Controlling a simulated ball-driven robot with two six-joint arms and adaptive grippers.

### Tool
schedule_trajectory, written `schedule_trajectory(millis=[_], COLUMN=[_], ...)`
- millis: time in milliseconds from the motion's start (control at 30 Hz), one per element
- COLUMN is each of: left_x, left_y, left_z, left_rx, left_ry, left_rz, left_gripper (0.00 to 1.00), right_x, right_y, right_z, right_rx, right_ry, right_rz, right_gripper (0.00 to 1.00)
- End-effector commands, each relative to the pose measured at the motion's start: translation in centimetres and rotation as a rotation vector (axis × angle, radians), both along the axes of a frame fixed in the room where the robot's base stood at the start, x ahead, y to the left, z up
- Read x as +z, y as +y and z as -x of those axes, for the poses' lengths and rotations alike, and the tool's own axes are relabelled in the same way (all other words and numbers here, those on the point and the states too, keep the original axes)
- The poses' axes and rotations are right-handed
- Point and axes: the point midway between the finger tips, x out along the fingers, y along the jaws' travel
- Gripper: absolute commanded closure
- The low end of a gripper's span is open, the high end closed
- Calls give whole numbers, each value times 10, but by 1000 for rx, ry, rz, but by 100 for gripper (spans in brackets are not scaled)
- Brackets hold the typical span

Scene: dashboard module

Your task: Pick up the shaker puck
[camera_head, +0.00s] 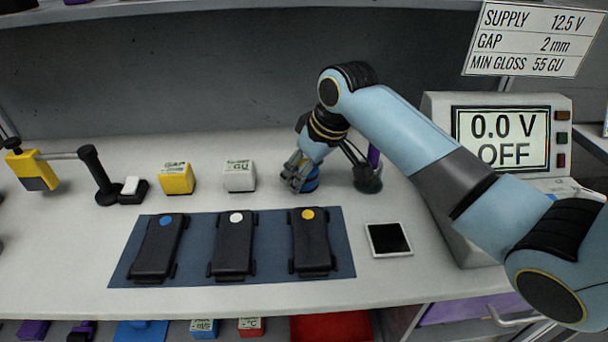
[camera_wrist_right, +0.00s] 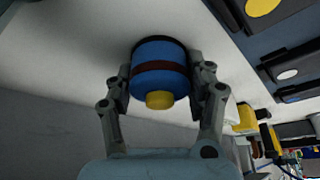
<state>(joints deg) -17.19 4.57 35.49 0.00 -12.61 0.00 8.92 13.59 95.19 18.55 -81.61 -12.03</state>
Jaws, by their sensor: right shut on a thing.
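The shaker puck is a blue cylinder (camera_wrist_right: 160,66) with a dark red band and a yellow knob, seen in the right wrist view between my fingers. In the head view a bit of its blue side (camera_head: 311,184) shows at the bench top, mostly hidden by my gripper. My right gripper (camera_head: 297,178) is shut on the puck, with one finger on each side of it; the fingers also show in the right wrist view (camera_wrist_right: 160,85). I cannot tell whether the puck touches the bench. My left gripper is not in view.
A dark stand with a purple item (camera_head: 371,175) is just right of my gripper. White (camera_head: 239,177) and yellow (camera_head: 177,179) gauge blocks stand to the left. A blue mat (camera_head: 194,267) with three dark modules lies in front. A display box (camera_head: 439,108) is at right.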

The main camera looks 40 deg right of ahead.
Motion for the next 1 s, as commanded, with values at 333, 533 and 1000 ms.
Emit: schedule_trajectory(millis=[333, 533, 1000], left_x=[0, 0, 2], left_y=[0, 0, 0], left_z=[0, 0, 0], left_rx=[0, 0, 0], left_ry=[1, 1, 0], left_rz=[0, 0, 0], left_gripper=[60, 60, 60], right_x=[1, 2, 54], right_y=[0, 0, 1], right_z=[-1, -1, 22], right_rx=[1, 0, 2], right_ry=[-2, -2, -3], right_rz=[1, 2, 2], right_gripper=[100, 100, 100])
